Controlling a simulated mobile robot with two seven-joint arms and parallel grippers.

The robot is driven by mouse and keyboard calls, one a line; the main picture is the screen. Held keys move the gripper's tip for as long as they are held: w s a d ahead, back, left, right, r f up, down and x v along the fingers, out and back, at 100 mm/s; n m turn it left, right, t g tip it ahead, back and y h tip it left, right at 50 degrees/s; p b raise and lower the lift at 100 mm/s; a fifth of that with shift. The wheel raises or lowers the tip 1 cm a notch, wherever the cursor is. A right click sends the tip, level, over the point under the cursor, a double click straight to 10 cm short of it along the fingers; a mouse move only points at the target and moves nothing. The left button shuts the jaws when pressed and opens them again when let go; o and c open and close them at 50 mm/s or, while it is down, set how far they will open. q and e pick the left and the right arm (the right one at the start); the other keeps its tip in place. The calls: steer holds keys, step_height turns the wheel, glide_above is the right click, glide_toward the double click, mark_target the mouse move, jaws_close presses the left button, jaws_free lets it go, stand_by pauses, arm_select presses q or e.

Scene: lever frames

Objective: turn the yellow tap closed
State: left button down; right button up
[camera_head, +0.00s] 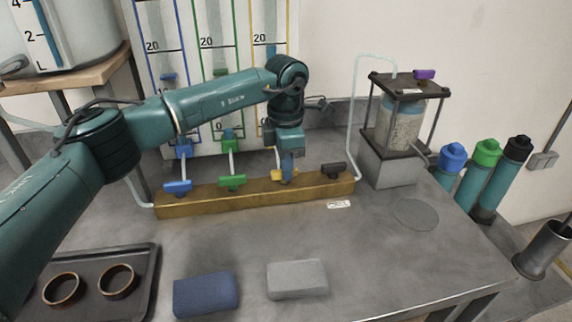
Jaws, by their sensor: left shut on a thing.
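The yellow tap (277,175) sits on the long brass manifold bar (210,205), third from the left. Only a small part of its yellow handle shows beside my fingers. My left gripper (287,174) points straight down from above and is shut on the yellow tap. Its fingers and wrist hide most of the handle, so its exact angle cannot be told. My right gripper is not in view.
On the same bar are a blue tap (178,187), a green tap (232,181) and a black tap (334,170). A filter column (400,125) stands to the right. Two sponges and a dark tray (145,265) lie in front. The bench's right front is clear.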

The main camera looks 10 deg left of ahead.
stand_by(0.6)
arm_select(q)
steer(key=c, duration=1.5)
jaws_free()
steer(key=shift+o, duration=0.2)
steer(key=shift+r, duration=0.15)
step_height(320, 180, up, 13)
